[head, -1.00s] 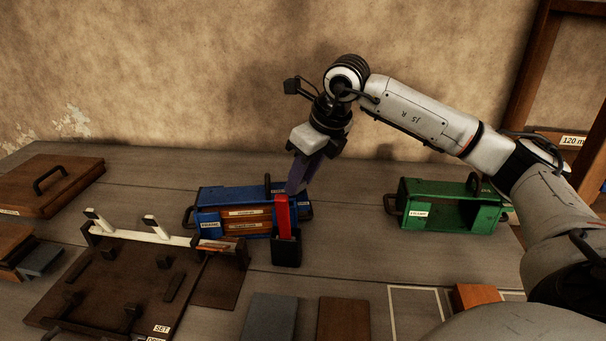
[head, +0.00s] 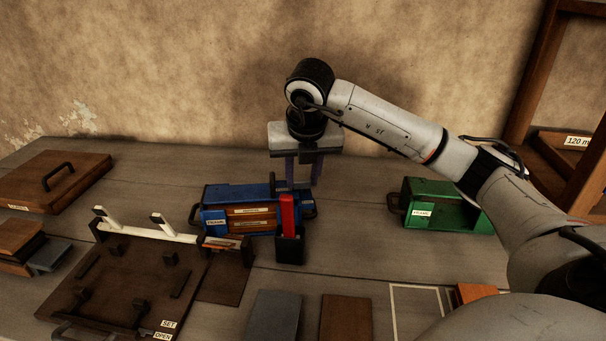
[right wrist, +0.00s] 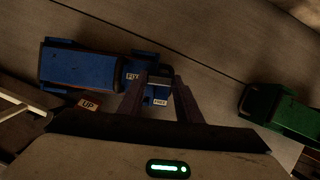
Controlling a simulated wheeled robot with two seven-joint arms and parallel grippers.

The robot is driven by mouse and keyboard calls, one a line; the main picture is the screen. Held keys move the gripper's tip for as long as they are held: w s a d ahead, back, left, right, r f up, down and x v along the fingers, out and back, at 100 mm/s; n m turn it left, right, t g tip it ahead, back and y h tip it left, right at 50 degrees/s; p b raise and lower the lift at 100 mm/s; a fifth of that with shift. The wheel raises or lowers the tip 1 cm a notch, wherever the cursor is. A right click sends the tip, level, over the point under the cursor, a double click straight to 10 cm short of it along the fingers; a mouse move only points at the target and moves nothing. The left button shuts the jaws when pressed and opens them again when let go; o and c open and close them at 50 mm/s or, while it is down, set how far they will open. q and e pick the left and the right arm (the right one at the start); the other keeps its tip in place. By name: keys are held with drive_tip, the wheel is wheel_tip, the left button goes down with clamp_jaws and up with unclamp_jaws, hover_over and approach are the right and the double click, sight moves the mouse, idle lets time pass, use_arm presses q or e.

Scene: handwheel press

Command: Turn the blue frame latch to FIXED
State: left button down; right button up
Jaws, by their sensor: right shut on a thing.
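The blue frame (head: 215,196) stands on the table in front of the back wall, with a white label on its face and a dark loop handle at its left end. My right gripper (head: 303,183) reaches down at the frame's right end and is shut on the latch. In the right wrist view the frame's blue top (right wrist: 85,68) is at left. The grey latch (right wrist: 160,79) shows between the finger ends, with small white labels beside it. Their words are hard to read, so the latch's exact setting is unclear. My left gripper is not in view.
A red piece (head: 287,211) stands in a black holder (head: 289,250) in front of the blue frame. A green frame (head: 462,213) stands to the right. A dark fixture board (head: 130,290) with a white bar is at front left. Flat blocks lie along the front.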

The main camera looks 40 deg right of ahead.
drive_tip(key=shift+m, duration=0.3)
drive_tip(key=o, duration=1)
drive_tip(key=shift+o, duration=0.2)
drive_tip(key=p+v, duration=0.1)
drive_tip(key=v, duration=0.9)
drive_tip(key=shift+r, duration=0.15)
drive_tip(key=shift+a, duration=0.1)
